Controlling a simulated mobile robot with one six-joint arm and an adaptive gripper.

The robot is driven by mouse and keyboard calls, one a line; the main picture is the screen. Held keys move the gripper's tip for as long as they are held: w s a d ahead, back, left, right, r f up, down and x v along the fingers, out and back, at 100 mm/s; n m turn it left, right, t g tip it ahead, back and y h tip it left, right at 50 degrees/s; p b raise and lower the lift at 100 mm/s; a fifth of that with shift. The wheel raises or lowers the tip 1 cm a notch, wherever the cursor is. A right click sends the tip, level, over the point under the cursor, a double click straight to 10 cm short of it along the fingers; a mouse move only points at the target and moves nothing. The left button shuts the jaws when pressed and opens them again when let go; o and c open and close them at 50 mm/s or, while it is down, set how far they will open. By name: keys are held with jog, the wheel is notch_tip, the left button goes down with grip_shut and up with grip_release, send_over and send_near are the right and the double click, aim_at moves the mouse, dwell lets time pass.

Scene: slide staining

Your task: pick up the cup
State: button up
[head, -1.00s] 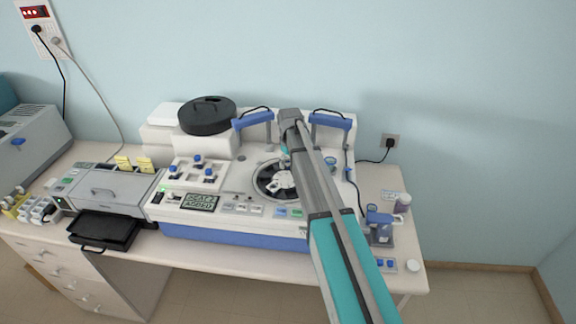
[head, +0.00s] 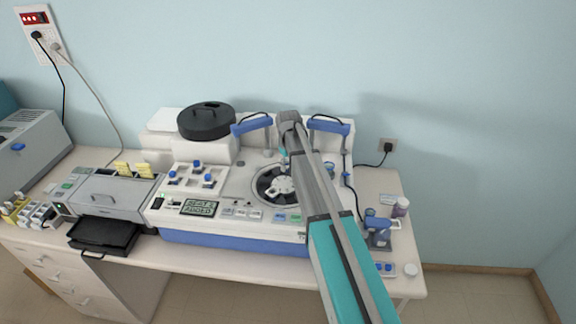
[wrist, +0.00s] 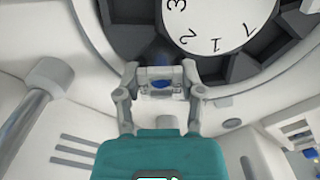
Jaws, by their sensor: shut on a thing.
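My gripper (wrist: 160,82) is shut in the wrist view, at the rim of the round dark well around the numbered white disc (wrist: 215,22). Between its fingertips a small piece of something blue and pale shows, taken to be the cup (wrist: 159,85); most of it is hidden by the fingers. A dark blue patch shows just beyond the fingertips, and I cannot tell whether it belongs to the cup. In the head view my arm reaches over the right part of the white staining machine (head: 240,180), and the fingers are mostly hidden beside the disc (head: 280,188).
Two blue-topped arms (head: 252,124) (head: 328,126) stand behind the well. A black round lid (head: 206,121) sits at the machine's back left. A grey device with a black tray (head: 103,236) is at left. A blue-and-grey instrument (head: 379,228) and a small jar (head: 401,207) stand at right.

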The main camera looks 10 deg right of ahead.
notch_tip(320, 180, up, 2)
jog(key=shift+p, duration=0.75)
jog(key=s+d+r+p, duration=0.2)
jog(key=s+r+p, duration=0.7)
jog(key=s, duration=0.4)
jog(key=shift+s+d+r+p, duration=0.25)
jog(key=shift+s+r+p, duration=0.05)
jog(key=shift+s+r, duration=0.1)
jog(key=shift+f, duration=0.1)
